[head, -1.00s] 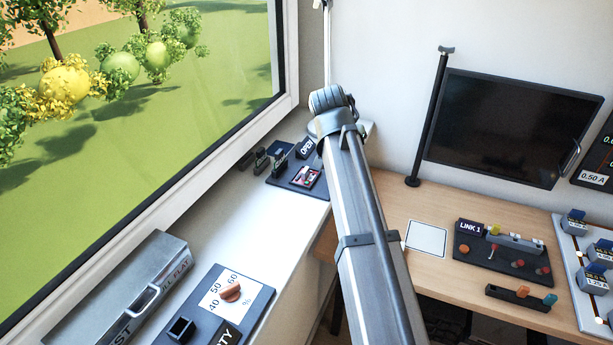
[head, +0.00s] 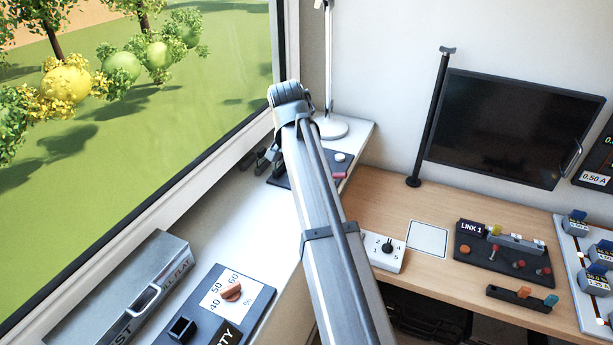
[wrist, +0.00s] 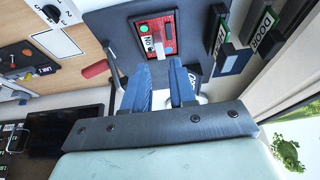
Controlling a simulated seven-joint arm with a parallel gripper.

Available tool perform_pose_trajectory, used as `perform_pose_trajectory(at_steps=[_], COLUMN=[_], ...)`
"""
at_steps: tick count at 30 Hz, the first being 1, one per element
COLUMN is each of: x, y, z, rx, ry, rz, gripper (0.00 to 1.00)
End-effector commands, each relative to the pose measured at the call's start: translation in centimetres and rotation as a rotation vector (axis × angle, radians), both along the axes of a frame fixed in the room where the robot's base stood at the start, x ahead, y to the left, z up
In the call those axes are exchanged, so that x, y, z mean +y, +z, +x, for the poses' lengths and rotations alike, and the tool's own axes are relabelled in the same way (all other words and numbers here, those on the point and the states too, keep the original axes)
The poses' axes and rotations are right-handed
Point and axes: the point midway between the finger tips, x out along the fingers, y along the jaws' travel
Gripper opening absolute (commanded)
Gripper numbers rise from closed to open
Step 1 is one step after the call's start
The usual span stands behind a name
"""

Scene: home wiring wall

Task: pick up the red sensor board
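The red sensor board (wrist: 155,38) shows in the wrist view, with a white label and a pale grey strip on its face. It lies on a dark panel (wrist: 112,28), which also shows in part in the head view (head: 277,176). My gripper (wrist: 161,72) has two blue fingers set apart, with nothing seen between them. In the picture the fingertips are just below the board, apart from it. In the head view my arm hides the board and my gripper is not visible.
A red handle (wrist: 95,69) is beside the panel. Dark labelled blocks (wrist: 262,22) stand on its other side, near the window. In the head view, a white lamp base (head: 332,128) stands behind the panel and a white dial box (head: 383,250) is on the wooden desk.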

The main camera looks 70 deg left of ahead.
Motion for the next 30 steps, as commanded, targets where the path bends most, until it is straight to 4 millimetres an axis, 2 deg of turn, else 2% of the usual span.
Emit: perform_pose_trajectory(at_steps=[8,18,26,30], x=[0.3,1.4,1.5,1.5], y=[-1.0,-4.9,-5.3,-5.3], z=[0.3,1.2,1.4,1.4], rx=[-0.001,0.0,0.0,0.0], ry=[0.0,0.0,0.0,0.0], rz=[0.001,-0.001,0.001,0.001], gripper=[0.26,0.26,0.26,0.15])
